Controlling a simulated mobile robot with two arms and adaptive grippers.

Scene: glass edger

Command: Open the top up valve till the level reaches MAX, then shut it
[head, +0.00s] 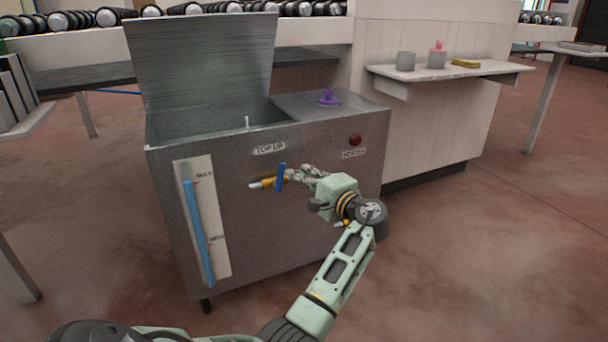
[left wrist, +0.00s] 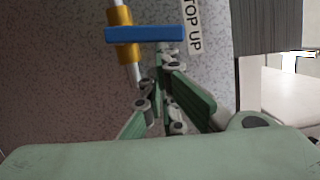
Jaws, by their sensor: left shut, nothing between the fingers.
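The grey tank (head: 260,220) carries a TOP UP label (head: 269,148) above the valve. The valve has a yellow body (head: 267,183) on a pale pipe and a blue lever handle (head: 281,178). In the left wrist view the blue handle (left wrist: 145,34) lies across the pipe (left wrist: 122,15). The level gauge (head: 203,220) on the tank's left shows a blue column with its top about at the MAX mark. My left gripper (head: 291,174) is shut and empty, right beside the handle; I cannot tell whether it touches. My right gripper is not in view.
The tank lid (head: 205,60) stands open. A purple knob (head: 328,97) sits on the tank top and a red button (head: 355,139) on its front. The red floor at right is clear.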

